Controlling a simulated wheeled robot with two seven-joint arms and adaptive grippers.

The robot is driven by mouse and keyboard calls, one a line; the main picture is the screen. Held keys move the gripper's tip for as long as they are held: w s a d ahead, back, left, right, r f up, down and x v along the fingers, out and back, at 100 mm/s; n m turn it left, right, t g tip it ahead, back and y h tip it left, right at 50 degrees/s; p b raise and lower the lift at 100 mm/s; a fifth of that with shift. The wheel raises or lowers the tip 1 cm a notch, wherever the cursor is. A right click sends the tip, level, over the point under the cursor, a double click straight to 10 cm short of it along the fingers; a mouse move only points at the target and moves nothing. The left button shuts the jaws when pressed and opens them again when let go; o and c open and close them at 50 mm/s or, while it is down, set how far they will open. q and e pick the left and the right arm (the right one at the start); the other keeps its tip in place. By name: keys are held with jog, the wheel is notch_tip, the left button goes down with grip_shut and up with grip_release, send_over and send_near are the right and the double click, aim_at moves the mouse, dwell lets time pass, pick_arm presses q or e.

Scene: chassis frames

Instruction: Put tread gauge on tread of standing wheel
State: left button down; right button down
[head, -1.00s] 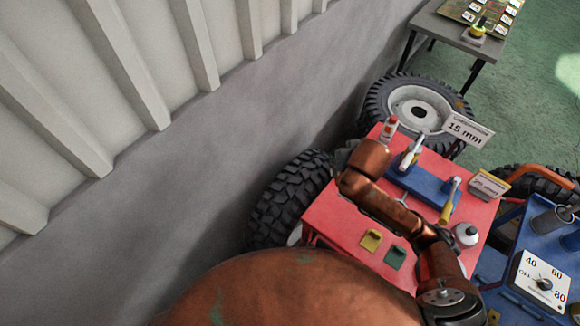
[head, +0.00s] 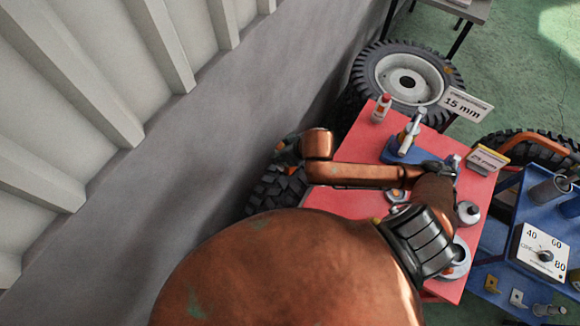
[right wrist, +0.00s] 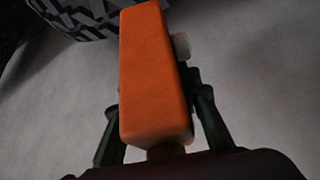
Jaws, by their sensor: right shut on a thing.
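The standing wheel (head: 272,194) is a black knobbly tyre upright between the grey wall and the red bench; my arm partly covers it. My right gripper (head: 287,150) is at its upper part in the head view. In the right wrist view my right gripper (right wrist: 160,135) is shut on an orange block-shaped thing (right wrist: 155,75), apparently the tread gauge, with a small pale part on its right side. The tyre tread (right wrist: 80,15) shows at the top left there, beyond the block. I cannot tell whether they touch. My left gripper is not in view.
The red bench top (head: 350,205) carries a blue tool holder (head: 395,150) and small items. A wheel (head: 405,80) lies flat behind it, near a 15 mm sign (head: 466,104). A blue cart (head: 512,245) with a dial stands right. The grey wall (head: 230,150) is close on the left.

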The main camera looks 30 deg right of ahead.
aim_at(286, 171)
jog(key=s+f+b, duration=0.1)
jog(key=f, duration=0.1)
jog(key=s+f+n+b, duration=0.1)
jog(key=f, duration=0.1)
jog(key=s+f+n+y+b, duration=0.1)
jog(key=f, duration=0.1)
jog(key=shift+s+f+b, duration=0.3)
jog(key=shift+s+f, duration=0.05)
jog(key=shift+w+d+f+b, duration=0.4)
jog(key=shift+w+d+f, duration=0.4)
jog(key=shift+w+f, duration=1.05)
jog(key=shift+w+d+f+b, duration=0.45)
jog(key=shift+w+d+f, duration=0.4)
jog(key=shift+w+f, duration=1)
jog(key=shift+w+d+f+b, duration=0.4)
jog(key=shift+w+d+f, duration=0.4)
jog(key=shift+w+f, duration=1.05)
jog(key=shift+s+f, duration=0.15)
jog(key=shift+f, duration=0.1)
jog(key=c, duration=1.4)
grip_release()
jog(key=shift+c, duration=0.2)
